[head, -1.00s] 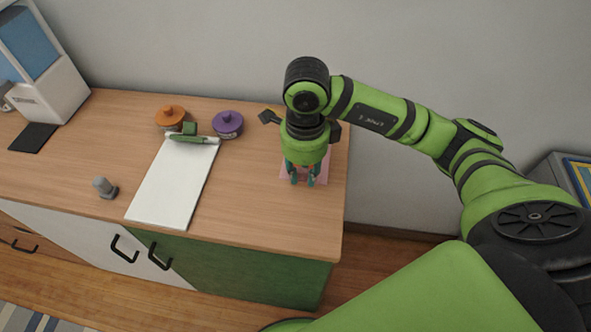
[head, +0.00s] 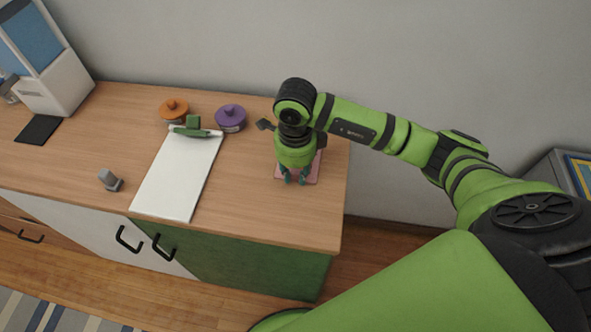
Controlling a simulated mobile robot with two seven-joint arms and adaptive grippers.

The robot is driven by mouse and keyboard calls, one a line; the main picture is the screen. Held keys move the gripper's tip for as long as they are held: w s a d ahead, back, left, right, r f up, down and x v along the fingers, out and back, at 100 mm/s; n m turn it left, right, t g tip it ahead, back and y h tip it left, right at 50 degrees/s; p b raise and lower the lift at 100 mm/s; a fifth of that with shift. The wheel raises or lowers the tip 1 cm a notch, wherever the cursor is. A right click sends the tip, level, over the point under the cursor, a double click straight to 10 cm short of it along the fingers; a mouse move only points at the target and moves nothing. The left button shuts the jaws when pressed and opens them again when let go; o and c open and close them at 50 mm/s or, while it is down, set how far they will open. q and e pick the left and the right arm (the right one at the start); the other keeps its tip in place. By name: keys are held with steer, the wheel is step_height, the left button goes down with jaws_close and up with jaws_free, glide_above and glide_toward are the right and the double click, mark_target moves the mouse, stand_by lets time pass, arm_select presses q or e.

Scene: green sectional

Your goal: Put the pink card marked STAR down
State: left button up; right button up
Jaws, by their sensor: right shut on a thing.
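The pink card (head: 314,171) is at the right end of the wooden cabinet top, mostly hidden under my right gripper (head: 294,178). Only its edges show, and the STAR marking is hidden. My right gripper points down with its fingertips at the card, shut on it. The card looks flat and at or very close to the wood; I cannot tell whether it touches. My left gripper is not in view.
A white clipboard (head: 180,180) with a green clip lies left of the gripper. An orange-lidded pot (head: 173,110), a purple pot (head: 230,118) and a grey stamp-like object (head: 110,180) stand nearby. Bare wood (head: 245,200) lies between clipboard and card.

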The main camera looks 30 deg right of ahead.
steer(key=o, duration=0.8)
steer(key=shift+r+p, duration=0.3)
steer(key=shift+p, duration=0.15)
steer(key=shift+r+b, duration=0.3)
steer(key=shift+r, duration=0.05)
steer(key=shift+r+b, duration=0.55)
steer(key=shift+r, duration=4.95)
